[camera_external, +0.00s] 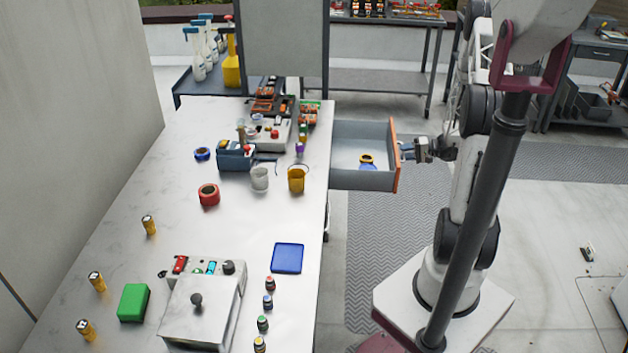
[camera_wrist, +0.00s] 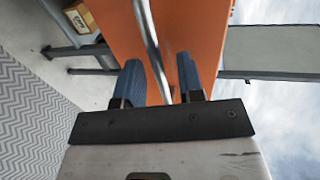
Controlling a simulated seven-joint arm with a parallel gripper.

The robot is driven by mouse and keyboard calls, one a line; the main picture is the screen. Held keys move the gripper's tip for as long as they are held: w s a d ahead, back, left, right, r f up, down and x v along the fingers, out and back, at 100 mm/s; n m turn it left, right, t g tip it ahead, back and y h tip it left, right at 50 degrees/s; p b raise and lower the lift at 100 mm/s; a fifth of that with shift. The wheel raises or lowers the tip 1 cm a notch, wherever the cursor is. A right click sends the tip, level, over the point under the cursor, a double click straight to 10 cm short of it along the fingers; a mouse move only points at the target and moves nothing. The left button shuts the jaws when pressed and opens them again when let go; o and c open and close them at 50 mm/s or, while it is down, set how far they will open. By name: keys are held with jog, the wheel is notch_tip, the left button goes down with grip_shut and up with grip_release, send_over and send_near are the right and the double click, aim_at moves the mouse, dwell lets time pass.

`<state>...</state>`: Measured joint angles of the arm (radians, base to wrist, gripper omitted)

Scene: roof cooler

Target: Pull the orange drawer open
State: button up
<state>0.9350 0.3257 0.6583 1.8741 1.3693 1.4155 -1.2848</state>
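The orange drawer front (camera_external: 395,155) belongs to a grey drawer (camera_external: 347,135) that stands pulled out from the right side of the table. A roll of tape with yellow and blue on it (camera_external: 367,161) lies inside the drawer. My gripper (camera_external: 406,150) is at the outer face of the drawer front, level with its handle. In the wrist view the metal handle bar (camera_wrist: 153,45) runs between the two blue fingers of my gripper (camera_wrist: 160,80). Gaps show on both sides of the bar, so the fingers are open around it. The fingertips are close to the orange face.
The long table (camera_external: 170,245) holds a grey control box (camera_external: 203,308), a blue tray (camera_external: 288,258), cups, tape rolls and several small bottles. A patterned floor mat (camera_external: 375,260) lies below the drawer. Shelves with tools stand at the back.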

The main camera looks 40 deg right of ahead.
jog(key=v, duration=0.6)
jog(key=shift+s+d, duration=0.25)
dwell(0.6)
jog(key=w+a+r+n+g, duration=0.1)
jog(key=a+r+g, duration=0.1)
jog(key=a+r, duration=0.1)
jog(key=w+a+r+n+g, duration=0.1)
jog(key=a+r+g, duration=0.1)
jog(key=a+r, duration=0.2)
jog(key=w+a+r+n+g, duration=0.1)
jog(key=a+r, duration=0.3)
jog(key=a, duration=0.1)
jog(key=shift+w+a+r+g+y, duration=0.1)
jog(key=shift+w+a+g+y, duration=0.1)
jog(key=shift+a+g+y, duration=0.15)
jog(key=s+a+r+n+g+h, duration=0.2)
jog(key=s+a+r+g+h, duration=0.15)
jog(key=a+r, duration=0.65)
jog(key=s+a+r+n+g+h, duration=0.3)
jog(key=a+r, duration=0.4)
jog(key=a, duration=0.6)
jog(key=s+a+r+t+h, duration=0.2)
jog(key=s+a+r, duration=0.1)
jog(key=s, duration=0.3)
jog(key=s+a+r+t+h, duration=0.1)
jog(key=s+a+r+h, duration=0.2)
jog(key=s, duration=0.4)
jog(key=shift+a+r+n+t, duration=0.4)
jog(key=shift+a+r, duration=0.35)
jog(key=shift+a, duration=0.05)
